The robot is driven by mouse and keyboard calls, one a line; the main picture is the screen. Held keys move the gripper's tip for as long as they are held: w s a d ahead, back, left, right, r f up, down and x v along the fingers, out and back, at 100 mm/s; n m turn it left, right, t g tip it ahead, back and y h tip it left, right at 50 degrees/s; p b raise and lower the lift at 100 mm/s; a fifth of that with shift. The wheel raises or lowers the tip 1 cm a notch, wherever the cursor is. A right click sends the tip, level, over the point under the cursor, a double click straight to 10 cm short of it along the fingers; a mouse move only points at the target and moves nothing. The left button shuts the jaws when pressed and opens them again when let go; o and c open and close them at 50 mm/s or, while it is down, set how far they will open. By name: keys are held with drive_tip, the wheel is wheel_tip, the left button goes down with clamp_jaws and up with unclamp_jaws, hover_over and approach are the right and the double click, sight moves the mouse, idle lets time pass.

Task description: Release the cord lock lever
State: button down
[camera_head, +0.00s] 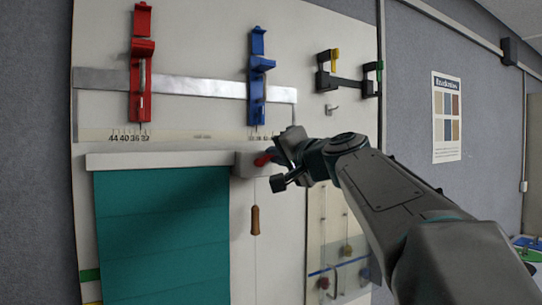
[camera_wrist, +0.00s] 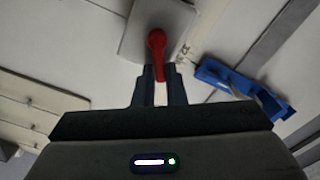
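The cord lock is a pale block (camera_head: 247,164) at the right end of the blind's headrail, with a red lever (camera_head: 264,158) on it. In the wrist view the red lever (camera_wrist: 156,45) stands out from a pale plate (camera_wrist: 135,33). My gripper (camera_head: 280,155) is at the cord lock. In the wrist view its fingers (camera_wrist: 160,80) are close together, one on each side of the lever's lower end, with a gap about as wide as the lever. A cord with a wooden pull (camera_head: 255,220) hangs below the lock.
The teal blind (camera_head: 160,235) hangs left of the cord. Above are a metal rail (camera_head: 195,84), a red clamp (camera_head: 141,75) and a blue clamp (camera_head: 257,80); the blue part (camera_wrist: 240,85) shows right of the fingers. A clear panel (camera_head: 340,240) is below my arm.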

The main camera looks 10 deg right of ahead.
drive_tip(key=shift+d+f+m+b, duration=0.1)
drive_tip(key=shift+f+m+b, duration=0.15)
drive_tip(key=shift+m, duration=0.35)
drive_tip(key=shift+d+f+m+b, duration=0.1)
drive_tip(key=shift+m+b, duration=0.1)
drive_tip(key=shift+m, duration=0.4)
drive_tip(key=c, duration=1.5)
unclamp_jaws()
drive_tip(key=b+v, duration=0.4)
drive_tip(key=v, duration=0.9)
drive_tip(key=shift+s+d, duration=0.1)
drive_tip(key=shift+s, duration=0.25)
